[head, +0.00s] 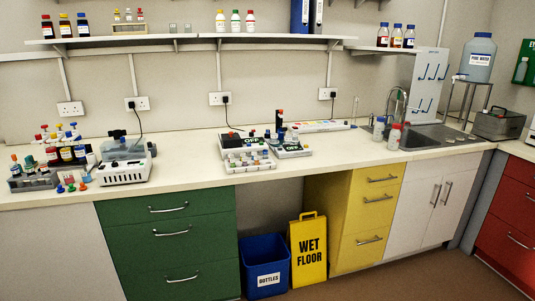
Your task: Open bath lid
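A dark grey box (498,124) with a handle on top stands at the right end of the white counter, beside the sink; it looks like the bath, and its top appears shut. It is small in this view, so its lid edge is hard to make out. Neither of my grippers is in view.
The sink (425,136) lies left of the grey box, with a drying rack and a water container (478,60) on a stand behind. White instruments (125,171) and bottle racks crowd the counter's left. A blue bin (265,266) and yellow wet-floor sign (308,252) stand below.

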